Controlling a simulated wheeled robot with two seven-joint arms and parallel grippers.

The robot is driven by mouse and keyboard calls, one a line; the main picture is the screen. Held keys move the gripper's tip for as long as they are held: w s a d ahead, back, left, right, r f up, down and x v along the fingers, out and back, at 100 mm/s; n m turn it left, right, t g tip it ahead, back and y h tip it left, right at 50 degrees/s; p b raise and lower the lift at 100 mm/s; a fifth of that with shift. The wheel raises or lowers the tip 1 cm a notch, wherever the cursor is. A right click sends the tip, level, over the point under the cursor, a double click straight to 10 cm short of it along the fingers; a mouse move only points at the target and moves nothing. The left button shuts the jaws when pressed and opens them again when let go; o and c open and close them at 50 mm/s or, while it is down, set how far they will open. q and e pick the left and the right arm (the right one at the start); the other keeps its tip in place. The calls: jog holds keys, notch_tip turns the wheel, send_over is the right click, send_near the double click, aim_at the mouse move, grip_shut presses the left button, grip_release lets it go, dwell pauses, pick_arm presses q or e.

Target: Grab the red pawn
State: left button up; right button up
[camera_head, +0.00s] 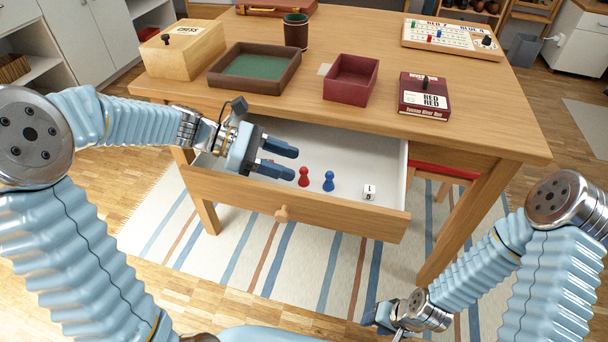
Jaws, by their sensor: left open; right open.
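The red pawn (304,177) stands upright in the open drawer (345,150) of the wooden table.
On the tabletop are a wooden box (183,50), a green-lined tray (254,68), a dark cup (296,31), a maroon open box (350,79), a red book-like box (424,96) and a game board (452,39). The drawer front (340,215) and the tabletop edge bound the drawer opening.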

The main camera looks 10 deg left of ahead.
aim_at(303, 168)
pick_arm(q)
jog(key=shift+x, duration=1.55)
jog(key=shift+s, duration=0.1)
grip_shut()
jog(key=shift+r, duration=0.1)
